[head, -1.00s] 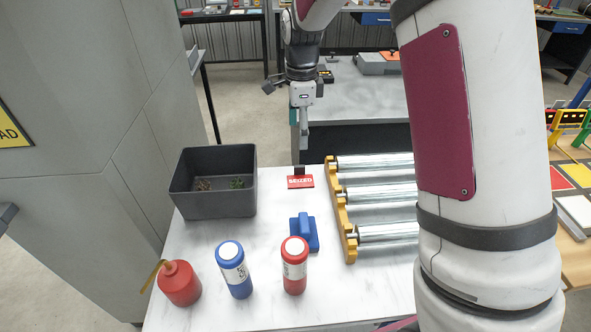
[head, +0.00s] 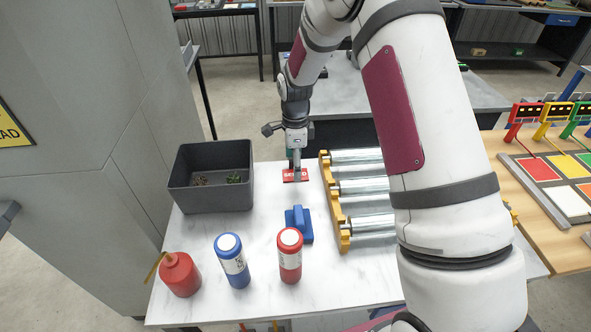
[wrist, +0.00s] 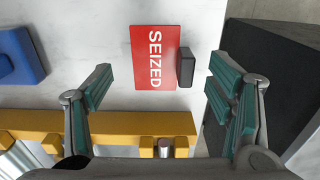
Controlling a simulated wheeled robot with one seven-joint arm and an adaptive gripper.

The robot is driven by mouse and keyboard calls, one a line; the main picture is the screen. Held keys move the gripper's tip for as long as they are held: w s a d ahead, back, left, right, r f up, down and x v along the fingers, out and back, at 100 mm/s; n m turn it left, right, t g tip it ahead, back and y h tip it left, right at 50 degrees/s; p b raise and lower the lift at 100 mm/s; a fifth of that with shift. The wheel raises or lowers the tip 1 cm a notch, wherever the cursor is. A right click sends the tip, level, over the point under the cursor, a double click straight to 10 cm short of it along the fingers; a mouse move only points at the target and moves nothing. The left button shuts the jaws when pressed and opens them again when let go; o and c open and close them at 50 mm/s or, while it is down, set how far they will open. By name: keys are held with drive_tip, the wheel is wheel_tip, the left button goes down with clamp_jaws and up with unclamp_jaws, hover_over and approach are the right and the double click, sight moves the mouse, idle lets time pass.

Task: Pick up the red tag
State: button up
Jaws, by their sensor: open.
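The red tag (head: 290,175) lies flat on the white marble table, marked "SEIZED" in white. It shows in full in the wrist view (wrist: 156,57), with a small dark block (wrist: 185,67) at its right edge. My gripper (head: 297,178) is at the tag in the head view and covers part of its lettering. In the wrist view my gripper (wrist: 158,80) has its two teal-padded fingers wide apart, one on each side of the tag and block. Nothing is between the pads in grip. The height of the fingertips above the table is hard to tell.
A dark grey bin (head: 210,200) stands left of the tag. A roller rack with a yellow frame (head: 333,200) is close on the right. A blue handled block (head: 299,226), a blue bottle (head: 232,262), a red bottle (head: 290,258) and a red squeeze bottle (head: 180,275) stand nearer.

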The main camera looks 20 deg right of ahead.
drive_tip(key=shift+f, duration=0.9)
drive_tip(key=shift+c, duration=0.2)
clamp_jaws()
